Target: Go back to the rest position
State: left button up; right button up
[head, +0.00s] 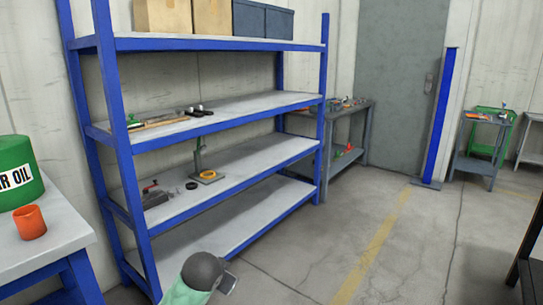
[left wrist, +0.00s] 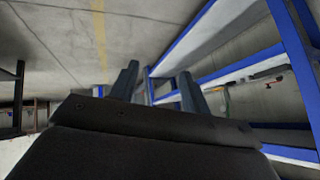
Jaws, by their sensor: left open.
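My left gripper shows in the left wrist view (left wrist: 158,78) with its two dark fingers apart and nothing between them. Beyond the fingers are the floor and the blue shelf frame. In the head view a mint-green and dark grey part of my arm shows at the bottom centre, in front of the lowest shelf; the fingers there are hard to make out. My right gripper is in neither view. A screw jack (head: 199,160) with a yellow ring stands on the shelf, apart from my arm.
A blue shelf rack (head: 131,192) with grey boards stands ahead. A table with a green oil drum (head: 18,175) and an orange cup (head: 30,223) is at left. A grey workbench (head: 352,117) and a small table (head: 477,160) stand farther back.

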pick_arm(q)
jog(key=s+f+n+g+p, duration=0.1)
jog(key=s+p, duration=0.8)
jog(key=s, duration=1.1)
jog(key=s+f+n+g+h+p, duration=0.1)
jog(key=s+g+p, duration=0.4)
jog(key=s, duration=1.4)
jog(key=f+n+p, duration=0.1)
jog(key=n+p, duration=0.1)
jog(key=p, duration=0.2)
jog(key=shift+s+p, duration=0.3)
jog(key=shift+s, duration=0.1)
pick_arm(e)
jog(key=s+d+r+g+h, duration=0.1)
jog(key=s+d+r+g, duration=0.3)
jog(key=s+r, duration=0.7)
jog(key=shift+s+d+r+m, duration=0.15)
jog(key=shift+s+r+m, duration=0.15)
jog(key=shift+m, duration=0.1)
pick_arm(q)
jog(key=shift+a+f, duration=0.1)
